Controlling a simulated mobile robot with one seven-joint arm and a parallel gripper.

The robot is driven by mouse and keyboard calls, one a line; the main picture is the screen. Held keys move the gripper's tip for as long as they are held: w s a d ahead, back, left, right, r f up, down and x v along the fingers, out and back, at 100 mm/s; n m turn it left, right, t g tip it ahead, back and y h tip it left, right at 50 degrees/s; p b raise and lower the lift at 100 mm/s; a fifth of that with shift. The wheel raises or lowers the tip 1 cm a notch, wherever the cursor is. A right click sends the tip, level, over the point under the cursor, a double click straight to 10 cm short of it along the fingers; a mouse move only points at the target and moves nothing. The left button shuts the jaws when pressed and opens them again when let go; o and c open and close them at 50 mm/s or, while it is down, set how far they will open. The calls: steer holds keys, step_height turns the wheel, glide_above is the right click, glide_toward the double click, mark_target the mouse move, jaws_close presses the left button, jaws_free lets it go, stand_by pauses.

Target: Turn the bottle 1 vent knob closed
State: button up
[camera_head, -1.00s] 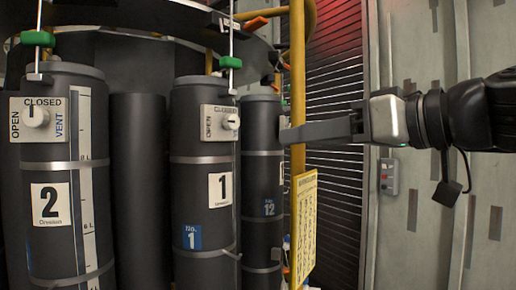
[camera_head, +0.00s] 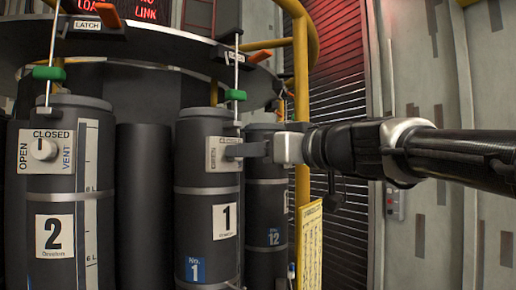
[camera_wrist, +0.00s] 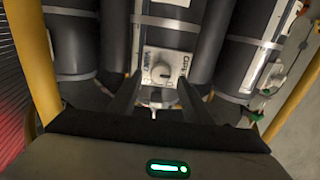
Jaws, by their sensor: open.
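Bottle 1 (camera_head: 193,207) is a dark upright cylinder with a white "1" label and a blue "No. 1" tag. Its pale vent plate (camera_head: 214,152) sits near the top, and my gripper covers the knob there in the head view. My gripper (camera_head: 232,150) reaches in from the right, level with the plate. In the wrist view my gripper (camera_wrist: 157,84) is open, with one finger to each side of the knob. I cannot tell whether they touch it or which way the knob points.
Bottle 2 (camera_head: 100,225) stands at left with its own vent knob (camera_head: 44,149). Bottle 12 (camera_head: 266,205) stands behind at right. A yellow post (camera_head: 302,90) and yellow sign (camera_head: 309,245) are close to my arm. A green-handled rod (camera_head: 235,95) hangs above bottle 1.

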steer(key=shift+x, duration=0.9)
steer(key=shift+c, duration=0.6)
steer(key=c, duration=1)
steer(key=shift+o, duration=0.2)
steer(key=shift+f+m, duration=0.1)
steer(key=shift+m, duration=0.2)
steer(key=shift+w+d+m+b, duration=0.1)
steer(key=shift+m+b, duration=0.5)
steer(key=shift+m, duration=3.7)
steer(key=shift+d+m+b, duration=0.1)
steer(key=shift+m+b, duration=0.5)
steer(key=shift+m, duration=3.7)
steer(key=shift+f, duration=0.1)
